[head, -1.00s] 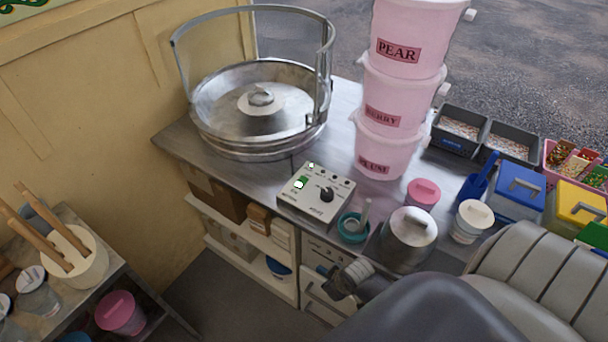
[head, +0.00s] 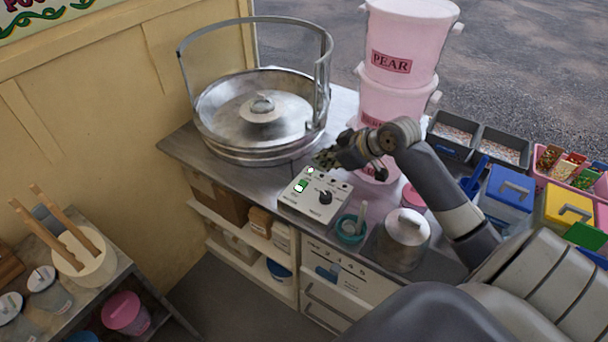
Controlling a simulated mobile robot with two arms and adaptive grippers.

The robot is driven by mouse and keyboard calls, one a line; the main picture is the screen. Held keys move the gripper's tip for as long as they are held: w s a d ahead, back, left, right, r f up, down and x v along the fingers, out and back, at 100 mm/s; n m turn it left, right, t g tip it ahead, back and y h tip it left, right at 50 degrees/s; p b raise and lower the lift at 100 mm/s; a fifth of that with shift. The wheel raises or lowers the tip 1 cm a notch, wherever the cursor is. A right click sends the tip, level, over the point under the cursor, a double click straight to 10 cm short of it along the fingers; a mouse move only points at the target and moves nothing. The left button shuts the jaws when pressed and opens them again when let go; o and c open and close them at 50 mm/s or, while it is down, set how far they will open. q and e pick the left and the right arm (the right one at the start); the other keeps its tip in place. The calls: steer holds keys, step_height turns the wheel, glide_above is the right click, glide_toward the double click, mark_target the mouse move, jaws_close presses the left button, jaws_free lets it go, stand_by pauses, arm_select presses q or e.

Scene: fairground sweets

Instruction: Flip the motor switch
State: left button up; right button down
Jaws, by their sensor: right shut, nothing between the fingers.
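The control box (head: 312,207) is a small cream box with a black knob, a green rocker switch (head: 301,185) on its left part and small toggles along its back edge. It stands on the metal counter in front of the candyfloss pan (head: 225,140). My right gripper (head: 322,160) is shut and empty, just above the back edge of the box, near the small motor toggle (head: 309,171). I cannot tell whether the fingertips touch the toggle. My left gripper is not in view.
Stacked pink tubs (head: 398,95) stand behind my right arm. A teal cup (head: 351,230) and a lidded metal pot (head: 404,238) stand right of the box. Dark trays (head: 452,150) and coloured boxes fill the far right. The counter (head: 235,172) left of the box is clear.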

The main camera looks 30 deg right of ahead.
steer(key=p, duration=0.3)
glide_above(304, 184)
steer(key=f, duration=0.6)
steer(key=shift+s+a+f, duration=0.15)
steer(key=shift+a+f, duration=0.15)
steer(key=shift+a, duration=0.05)
steer(key=f, duration=0.3)
steer(key=shift+d+p, duration=0.2)
steer(key=shift+p, duration=0.2)
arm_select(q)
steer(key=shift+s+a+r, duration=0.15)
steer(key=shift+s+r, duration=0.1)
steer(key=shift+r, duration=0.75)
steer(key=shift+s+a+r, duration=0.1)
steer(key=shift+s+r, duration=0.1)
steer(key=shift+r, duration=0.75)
arm_select(e)
steer(key=shift+f, duration=0.6)
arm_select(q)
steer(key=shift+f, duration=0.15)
